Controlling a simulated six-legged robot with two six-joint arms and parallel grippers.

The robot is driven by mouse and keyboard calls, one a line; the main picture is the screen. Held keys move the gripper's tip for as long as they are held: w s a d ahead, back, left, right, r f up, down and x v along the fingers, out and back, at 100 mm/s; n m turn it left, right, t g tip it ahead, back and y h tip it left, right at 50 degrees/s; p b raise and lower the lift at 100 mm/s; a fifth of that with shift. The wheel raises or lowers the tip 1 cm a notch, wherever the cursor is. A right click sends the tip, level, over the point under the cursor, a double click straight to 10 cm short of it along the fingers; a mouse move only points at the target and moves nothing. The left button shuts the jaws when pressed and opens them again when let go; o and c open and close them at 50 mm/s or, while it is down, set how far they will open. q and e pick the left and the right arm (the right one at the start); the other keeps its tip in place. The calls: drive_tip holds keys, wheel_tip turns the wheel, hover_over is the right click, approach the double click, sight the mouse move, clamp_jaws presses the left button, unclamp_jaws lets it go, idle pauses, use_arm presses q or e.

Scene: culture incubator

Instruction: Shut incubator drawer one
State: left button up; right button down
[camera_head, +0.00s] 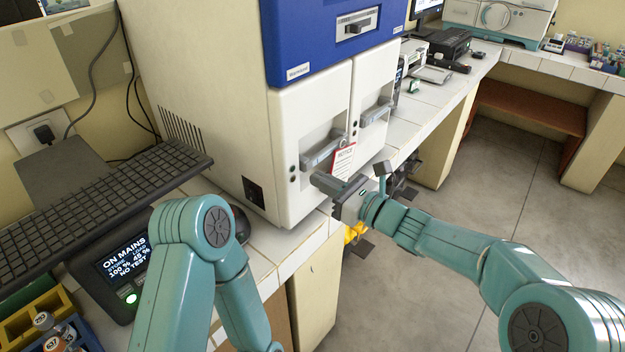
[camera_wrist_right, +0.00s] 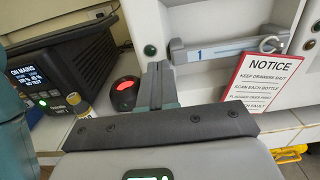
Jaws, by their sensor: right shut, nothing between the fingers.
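The incubator (camera_head: 215,95) is a cream cabinet with a blue upper section, standing on the tiled bench. Its front has two tall drawer fronts side by side, each with a grey handle. The nearer, left drawer front (camera_head: 305,112) has a handle (camera_head: 322,150); in the right wrist view a handle (camera_wrist_right: 222,49) bears a blue "1". Drawer one looks about level with its neighbour; I cannot tell whether a small gap remains. My right gripper (camera_head: 320,182) is shut and empty, just in front of and below the left handle; its fingers show in the wrist view (camera_wrist_right: 158,84). My left gripper is out of view.
A red-and-white notice (camera_head: 344,160) hangs by the handle, close to my right gripper. A keyboard (camera_head: 95,205) and a black display unit (camera_head: 115,265) stand left of the incubator. A vial rack (camera_head: 40,312) is at lower left. The floor at right is open.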

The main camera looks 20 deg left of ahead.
drive_tip(key=s+d+f+m+t+h+b, duration=0.1)
drive_tip(key=d+f, duration=0.2)
drive_tip(key=d, duration=0.4)
drive_tip(key=d+f+m+b, duration=0.1)
drive_tip(key=d+f, duration=0.1)
drive_tip(key=d, duration=0.4)
drive_tip(key=s+d+f+n+g+h, duration=0.1)
drive_tip(key=s+d+f+g+h, duration=0.1)
drive_tip(key=s+f, duration=0.5)
drive_tip(key=s+d+f+n+g+h, duration=0.1)
drive_tip(key=s+d+f+g+h, duration=0.15)
drive_tip(key=f, duration=0.85)
drive_tip(key=s+d+f+n+g+h, duration=0.1)
drive_tip(key=s+d+f+n+h, duration=0.3)
drive_tip(key=s+d+f+n, duration=0.2)
drive_tip(key=s+d+f+n+h, duration=0.3)
drive_tip(key=s+d+f+n, duration=0.3)
drive_tip(key=s+f+n, duration=0.4)
drive_tip(key=s+n, duration=0.2)
drive_tip(key=n, duration=0.1)
drive_tip(key=shift+s+d+f+n+g+h, duration=0.25)
drive_tip(key=shift+s+d+n+g+h, duration=0.05)
drive_tip(key=shift+s+g+h, duration=0.1)
